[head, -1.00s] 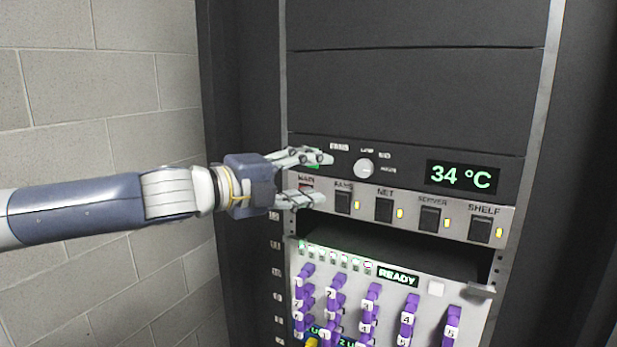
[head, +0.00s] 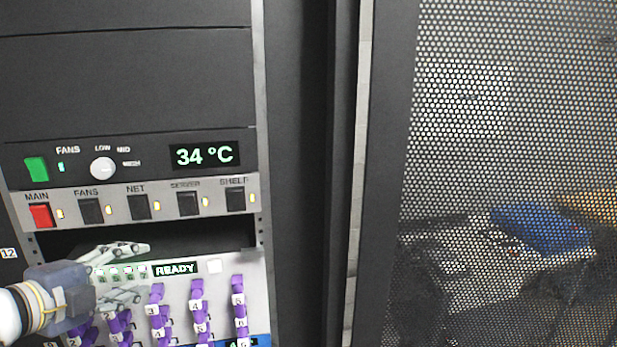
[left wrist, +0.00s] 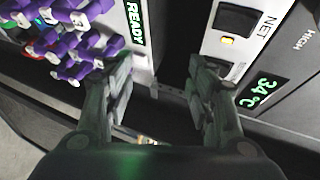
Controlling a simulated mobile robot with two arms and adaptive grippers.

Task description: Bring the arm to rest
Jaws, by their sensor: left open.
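My left gripper (head: 135,273) is open and empty at the lower left of the head view, in front of the drive shelf (head: 262,290) and its dark opening. In the left wrist view its two fingers (left wrist: 165,95) stand apart with nothing between them. The READY display (head: 175,269) is just right of the fingers. Several purple drive handles (head: 198,303) with number labels stand below it; the gripper hides some. I cannot tell whether the fingers touch the panel. My right gripper is not in view.
Above are a switch strip with a red MAIN switch (head: 40,215), a green button (head: 36,169), a round knob (head: 103,168) and a display reading 34 °C (head: 204,155). A perforated door (head: 470,130) is on the right, with a blue object (head: 540,228) behind it.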

